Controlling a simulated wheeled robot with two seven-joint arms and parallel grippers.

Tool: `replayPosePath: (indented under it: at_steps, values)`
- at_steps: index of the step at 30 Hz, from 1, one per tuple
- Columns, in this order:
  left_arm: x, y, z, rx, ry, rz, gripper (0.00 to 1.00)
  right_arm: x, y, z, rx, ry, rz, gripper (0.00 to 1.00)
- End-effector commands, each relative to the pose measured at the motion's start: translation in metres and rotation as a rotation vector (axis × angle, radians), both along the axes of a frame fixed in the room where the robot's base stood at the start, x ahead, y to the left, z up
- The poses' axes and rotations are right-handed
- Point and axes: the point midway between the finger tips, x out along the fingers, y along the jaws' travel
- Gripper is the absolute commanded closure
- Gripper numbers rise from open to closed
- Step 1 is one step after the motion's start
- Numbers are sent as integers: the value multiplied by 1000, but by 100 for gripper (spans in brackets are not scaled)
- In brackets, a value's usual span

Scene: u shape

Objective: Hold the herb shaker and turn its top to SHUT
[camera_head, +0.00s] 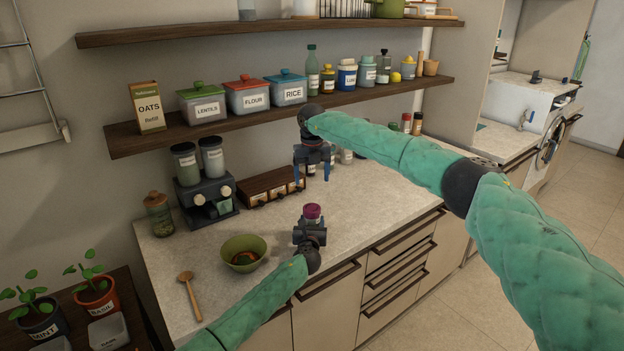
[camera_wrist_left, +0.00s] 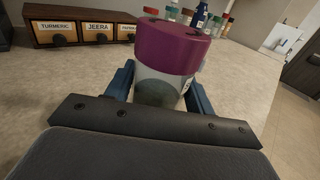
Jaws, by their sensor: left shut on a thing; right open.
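The herb shaker has a purple top (camera_head: 312,211) and stands upright near the front of the counter. In the left wrist view its purple top (camera_wrist_left: 172,45) sits on a clear body (camera_wrist_left: 158,88) with dark green contents. My left gripper (camera_head: 311,226) is shut on the shaker's body, one blue finger on each side. My right gripper (camera_head: 312,176) is open and empty, pointing down above the counter behind the shaker. Any SHUT mark on the top cannot be read.
A green bowl (camera_head: 244,252) and a wooden spoon (camera_head: 189,296) lie left of the shaker. A wooden spice drawer box (camera_head: 271,187) and a grey dispenser (camera_head: 207,203) with two jars stand behind. Shelves with canisters hang above. The counter to the right (camera_head: 385,204) is clear.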

Motion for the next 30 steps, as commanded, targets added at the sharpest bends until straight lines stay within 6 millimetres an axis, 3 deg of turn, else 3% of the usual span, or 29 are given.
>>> replayPosePath:
  at_steps: [4,5,9,20,25,30]
  values:
    - [0,1,0,0,1,1,83,0,0,0,0,0,0,23]
    - [0,1,0,0,1,1,44,0,0,0,0,0,0,23]
    - [0,1,0,0,0,1,21,0,0,0,0,0,0,23]
    - [-4,1,-1,0,0,0,21,0,0,0,0,0,0,23]
    - [-25,3,-1,0,0,-1,21,0,0,0,0,0,0,23]
    - [-59,6,-2,-1,2,0,21,0,0,0,0,0,0,23]
